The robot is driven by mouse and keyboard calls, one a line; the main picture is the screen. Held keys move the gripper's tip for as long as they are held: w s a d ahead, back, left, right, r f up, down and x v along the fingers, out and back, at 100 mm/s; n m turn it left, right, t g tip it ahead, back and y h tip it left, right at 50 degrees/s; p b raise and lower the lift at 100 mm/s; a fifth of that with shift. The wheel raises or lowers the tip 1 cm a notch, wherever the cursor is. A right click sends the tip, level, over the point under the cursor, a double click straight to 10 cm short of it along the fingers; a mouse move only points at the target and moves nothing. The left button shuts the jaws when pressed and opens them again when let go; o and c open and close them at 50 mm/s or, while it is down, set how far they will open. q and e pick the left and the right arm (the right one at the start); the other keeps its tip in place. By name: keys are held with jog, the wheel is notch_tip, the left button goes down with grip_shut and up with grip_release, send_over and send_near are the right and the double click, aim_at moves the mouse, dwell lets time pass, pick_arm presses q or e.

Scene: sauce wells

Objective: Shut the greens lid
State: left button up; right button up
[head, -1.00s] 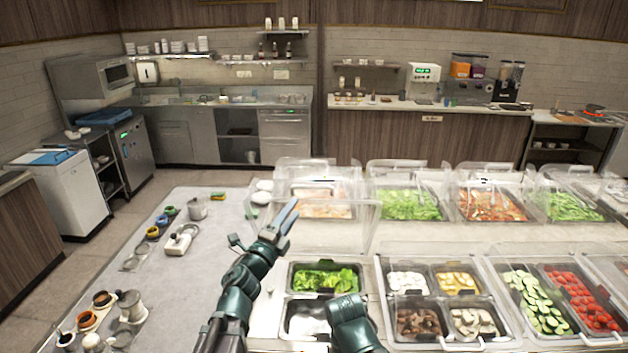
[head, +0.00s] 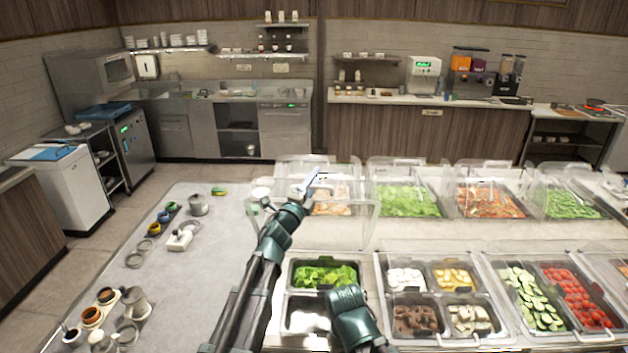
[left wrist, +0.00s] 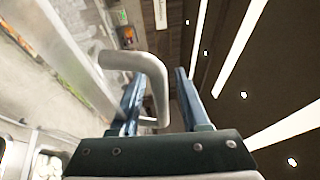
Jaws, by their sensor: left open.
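The greens lid (head: 352,230) is clear and stands raised behind the pan of leafy greens (head: 324,275) in the head view. My left gripper (head: 312,182) is at the lid's upper edge, with its fingers pointing up and away. In the left wrist view a pale, curved handle (left wrist: 152,68) reaches between the two fingers of my left gripper (left wrist: 158,95). The fingers are apart, and I cannot tell whether they touch the handle. My right arm (head: 350,312) shows at the bottom of the head view, but its gripper is out of view.
More pans, including cucumber slices (head: 530,298) and tomatoes (head: 575,295), lie to the right. Another row of clear-covered pans stands behind. The grey counter (head: 205,270) to the left has open room.

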pick_arm(q)
grip_shut()
dwell(1.4)
